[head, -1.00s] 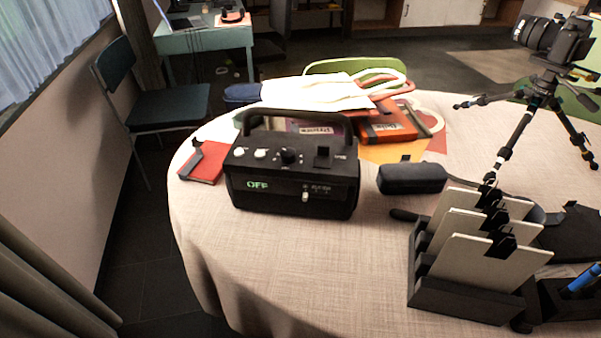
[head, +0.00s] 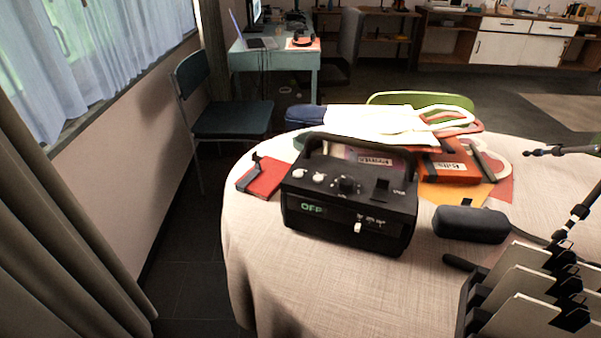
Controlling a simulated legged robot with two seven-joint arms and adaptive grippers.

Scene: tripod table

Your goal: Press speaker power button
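The black speaker (head: 345,240) stands upright on the round table near its left edge. It has a carrying handle arched over its back. Its front display (head: 313,209) reads a green "OFF". Its sloped top panel has two white knobs (head: 308,175), a black dial (head: 347,185) and a black raised switch (head: 381,188). A small white lever (head: 358,227) sits on the front face. I cannot tell which control is the power button. Neither of my grippers is in view.
The cloth-covered table (head: 262,262) has free room in front of the speaker. A red notebook (head: 264,178) lies left of it, a dark case (head: 471,224) right. Folders (head: 452,168) and a white bag (head: 375,119) lie behind. A file rack (head: 520,300) and tripod leg (head: 573,220) stand at right.

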